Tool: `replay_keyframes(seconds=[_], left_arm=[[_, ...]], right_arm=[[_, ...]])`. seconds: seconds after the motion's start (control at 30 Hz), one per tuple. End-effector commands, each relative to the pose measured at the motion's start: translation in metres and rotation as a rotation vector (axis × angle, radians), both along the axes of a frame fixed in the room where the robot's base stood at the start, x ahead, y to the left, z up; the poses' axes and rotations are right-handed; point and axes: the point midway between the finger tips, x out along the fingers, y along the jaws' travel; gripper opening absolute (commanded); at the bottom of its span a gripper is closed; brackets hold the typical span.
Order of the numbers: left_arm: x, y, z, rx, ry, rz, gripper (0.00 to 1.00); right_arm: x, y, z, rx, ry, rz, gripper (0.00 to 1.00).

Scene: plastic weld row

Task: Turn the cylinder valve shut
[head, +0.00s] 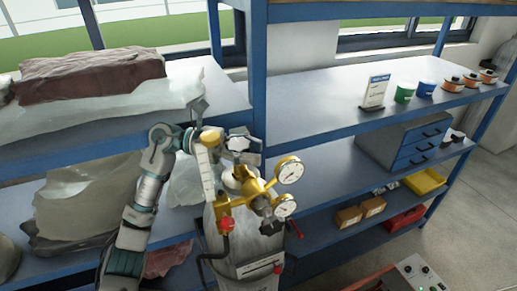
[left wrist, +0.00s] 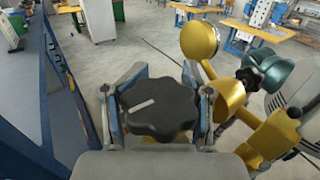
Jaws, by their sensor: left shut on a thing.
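The cylinder valve's black lobed handwheel (left wrist: 158,108), with a white line on its top, fills the middle of the left wrist view. My left gripper (left wrist: 160,95) is shut on it, one finger on each side of its rim. In the head view my left gripper (head: 240,148) is above the grey gas cylinder (head: 236,238), and the handwheel is hidden or too small to make out. The brass regulator (head: 252,188) beside it carries two round gauges (head: 290,169). My right gripper is not in view.
Blue-framed shelves (head: 325,97) stand behind the cylinder, holding cups, spools, a drawer box (head: 405,145) and small bins. Wrapped bundles (head: 88,74) lie on the left shelves. A red box with a control panel (head: 415,272) stands at the lower right. Floor is open at far right.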

Motion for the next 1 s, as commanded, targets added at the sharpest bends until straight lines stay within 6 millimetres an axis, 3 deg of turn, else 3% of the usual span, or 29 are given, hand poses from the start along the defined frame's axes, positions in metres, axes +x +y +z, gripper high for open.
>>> replay_keyframes(seconds=[0.13,0.17,0.23,0.63,1.0], left_arm=[[0.003,0.003,0.003,-0.007,0.001,0.011,0.15],[0.003,0.003,0.003,-0.008,0.001,0.011,0.52],[0.003,0.003,0.003,-0.007,0.001,0.01,0.67],[0.0,-0.006,0.009,0.001,-0.003,0.005,0.67],[0.0,-0.003,0.079,-0.002,-0.003,0.007,0.67]], right_arm=[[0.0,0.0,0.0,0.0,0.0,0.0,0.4],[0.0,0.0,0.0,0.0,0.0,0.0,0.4],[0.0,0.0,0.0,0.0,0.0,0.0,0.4],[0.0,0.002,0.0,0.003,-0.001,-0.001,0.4],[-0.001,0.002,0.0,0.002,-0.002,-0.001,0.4]])
